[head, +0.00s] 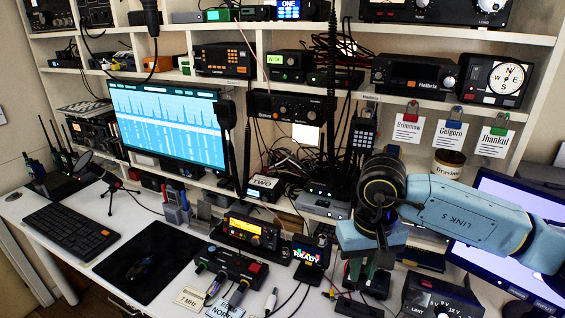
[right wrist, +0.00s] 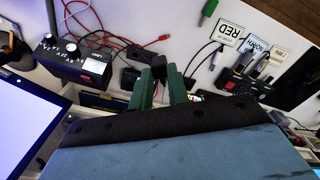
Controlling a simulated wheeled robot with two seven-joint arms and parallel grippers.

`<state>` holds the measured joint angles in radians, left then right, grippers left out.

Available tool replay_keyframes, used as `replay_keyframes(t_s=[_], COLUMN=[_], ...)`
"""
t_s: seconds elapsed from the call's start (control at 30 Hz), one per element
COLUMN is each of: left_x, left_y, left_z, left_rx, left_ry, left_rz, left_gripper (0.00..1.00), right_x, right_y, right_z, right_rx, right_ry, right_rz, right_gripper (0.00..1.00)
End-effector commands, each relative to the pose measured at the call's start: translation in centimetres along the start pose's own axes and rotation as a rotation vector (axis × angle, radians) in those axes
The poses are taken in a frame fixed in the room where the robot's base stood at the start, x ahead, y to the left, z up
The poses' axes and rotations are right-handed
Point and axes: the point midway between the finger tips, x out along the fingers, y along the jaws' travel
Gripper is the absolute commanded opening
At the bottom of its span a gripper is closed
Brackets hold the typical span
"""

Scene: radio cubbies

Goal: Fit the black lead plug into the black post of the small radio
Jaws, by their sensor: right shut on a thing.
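My right gripper (head: 368,282) is over the right part of the white desk, with its green fingers pointing down. In the right wrist view the two green fingers (right wrist: 160,88) are closed around a small black piece (right wrist: 158,66), which looks like the black lead plug. Its lower end and the fingertips are partly hidden. A small radio with an orange display (head: 252,232) stands to the left of the gripper, apart from it. I cannot make out its black post. My left gripper is not in view.
A black supply box with knobs (head: 440,297) stands right of the gripper. A small READY screen (head: 308,251) and a black box with a red button (head: 230,264) stand to the left. Red and black leads (right wrist: 105,35) lie loose on the desk. Shelves rise behind.

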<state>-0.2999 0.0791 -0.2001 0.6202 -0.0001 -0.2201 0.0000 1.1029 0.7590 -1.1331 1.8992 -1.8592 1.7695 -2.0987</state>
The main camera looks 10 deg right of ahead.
Motion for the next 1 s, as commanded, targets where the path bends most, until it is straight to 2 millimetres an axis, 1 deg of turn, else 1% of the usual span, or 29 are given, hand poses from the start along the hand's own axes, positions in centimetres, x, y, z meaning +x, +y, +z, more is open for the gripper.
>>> replay_keyframes(t_s=[0.13, 0.23, 0.37, 0.47, 1.0], left_x=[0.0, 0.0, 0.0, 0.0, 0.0], left_y=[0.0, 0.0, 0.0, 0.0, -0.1], left_z=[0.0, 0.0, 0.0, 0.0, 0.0], left_rx=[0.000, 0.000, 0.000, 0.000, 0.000], left_ry=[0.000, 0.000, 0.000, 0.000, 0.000], left_rz=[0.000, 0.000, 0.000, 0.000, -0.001], left_gripper=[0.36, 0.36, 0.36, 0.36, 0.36], right_x=[0.0, 0.1, 0.5, 0.8, 3.6], right_y=[0.0, 0.1, 0.3, 0.6, 3.1], right_z=[0.0, -0.1, -0.3, -0.8, -3.0], right_rx=[-0.008, 0.027, 0.172, 0.359, 1.541], right_ry=[0.000, -0.001, -0.002, 0.000, -0.010], right_rz=[0.000, -0.001, -0.004, -0.008, -0.021], right_gripper=[0.00, 0.00, 0.00, 0.00, 0.00])
